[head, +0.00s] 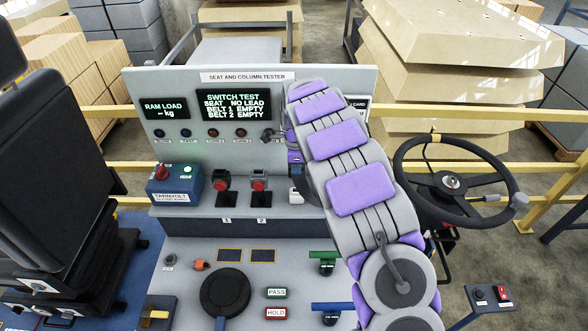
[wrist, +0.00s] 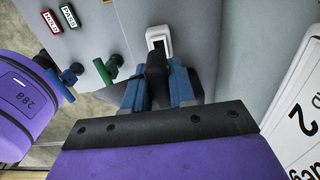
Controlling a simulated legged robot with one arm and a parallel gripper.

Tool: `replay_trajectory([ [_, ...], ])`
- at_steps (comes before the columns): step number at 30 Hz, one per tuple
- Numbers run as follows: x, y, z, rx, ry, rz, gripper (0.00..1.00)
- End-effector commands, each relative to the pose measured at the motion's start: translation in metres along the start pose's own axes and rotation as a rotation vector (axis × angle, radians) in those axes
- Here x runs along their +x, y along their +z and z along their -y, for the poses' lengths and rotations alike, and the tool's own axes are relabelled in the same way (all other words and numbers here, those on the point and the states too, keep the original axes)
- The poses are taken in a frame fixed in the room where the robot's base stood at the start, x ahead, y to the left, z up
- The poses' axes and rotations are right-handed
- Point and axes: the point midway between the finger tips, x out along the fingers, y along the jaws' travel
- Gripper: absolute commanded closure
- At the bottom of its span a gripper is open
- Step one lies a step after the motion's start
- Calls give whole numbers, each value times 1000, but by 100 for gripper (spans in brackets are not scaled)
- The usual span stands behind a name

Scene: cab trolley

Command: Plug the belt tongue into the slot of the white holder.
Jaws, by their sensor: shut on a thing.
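The white holder (wrist: 168,33) is at the top centre of the wrist view, with a dark slot opening facing my gripper. In the head view the white holder (head: 295,197) is a small piece on the grey console, partly hidden by my arm. My gripper (wrist: 157,95) has blue fingers shut on the black-bodied belt tongue (wrist: 156,72). The tongue's body points at the holder and overlaps its lower edge in this view. Its metal tip is not clearly visible, so I cannot tell whether it is inside the slot.
Two black buckles with red buttons, number 1 (head: 222,182) and number 2 (head: 259,182), stand left of the holder. The screen (head: 233,105) reads belt 1 and belt 2 empty. A green handle (wrist: 107,70) is beside the gripper. A steering wheel (head: 448,180) stands right.

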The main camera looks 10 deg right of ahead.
Motion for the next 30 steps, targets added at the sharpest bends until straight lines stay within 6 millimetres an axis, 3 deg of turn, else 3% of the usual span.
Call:
replay_trajectory([
  [15, 44, 3, -1, 0, 2, -4, 100],
  [30, 50, 2, 0, 0, -1, -2, 100],
])
